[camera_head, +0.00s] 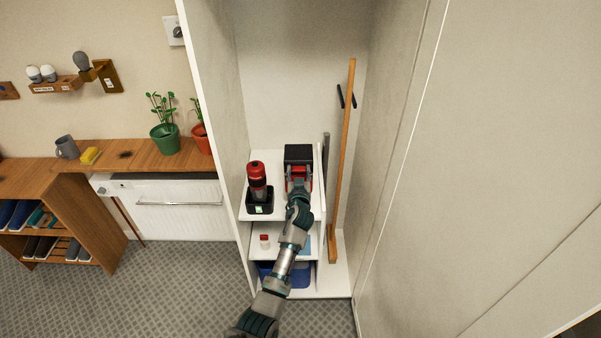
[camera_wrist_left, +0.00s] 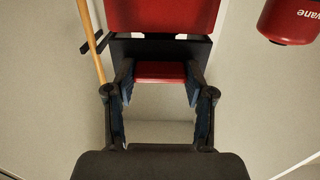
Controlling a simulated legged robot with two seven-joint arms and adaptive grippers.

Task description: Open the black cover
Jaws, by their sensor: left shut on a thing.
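The black cover (camera_head: 298,153) is the dark top of a red and black case on the upper shelf of the cabinet. Red parts of the case (camera_head: 309,172) show below it. My left gripper (camera_head: 298,184) reaches in from the front and is shut on the case's front. In the left wrist view, its fingers (camera_wrist_left: 159,82) stand on both sides of a red block (camera_wrist_left: 160,71), below a black bar and a larger red panel (camera_wrist_left: 162,15). The fingers hide part of the case. My right gripper is out of view.
A red and black bottle-shaped device (camera_head: 257,178) stands in a black base left of the case. A wooden pole (camera_head: 343,150) leans in the cabinet to the right. The cabinet walls are close on both sides. Lower shelves hold a small white jar (camera_head: 264,241) and a blue bin.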

